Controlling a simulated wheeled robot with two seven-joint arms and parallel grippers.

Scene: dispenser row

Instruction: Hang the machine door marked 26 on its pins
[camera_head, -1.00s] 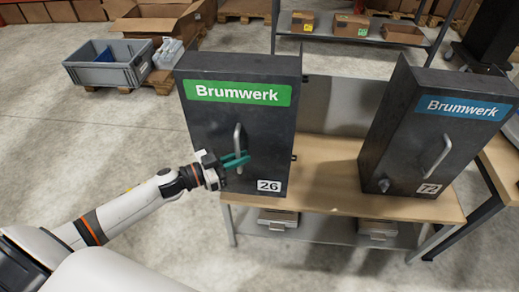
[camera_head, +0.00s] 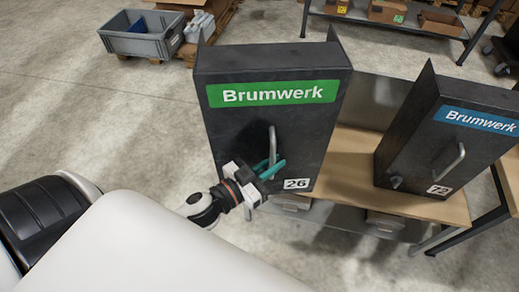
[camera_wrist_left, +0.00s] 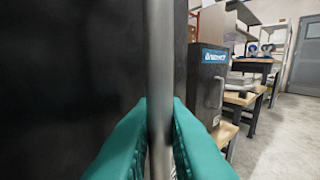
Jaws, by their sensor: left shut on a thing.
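The dark door marked 26 (camera_head: 235,125) stands upright in the head view, with a green Brumwerk label (camera_head: 272,93) and a white 26 tag (camera_head: 297,184). My left gripper (camera_head: 271,168) is shut on the lower part of its upright metal handle (camera_head: 272,141). In the left wrist view the green fingers (camera_wrist_left: 160,135) press on both sides of the handle bar (camera_wrist_left: 160,60), with the dark door face (camera_wrist_left: 70,70) behind. The door's back and its pins are hidden, so I cannot tell whether it sits on them. My right gripper is not in view.
A second dark machine (camera_head: 425,135), with a blue label and 72 tag, stands close to the right on the wooden bench (camera_head: 350,165). The floor at left is clear.

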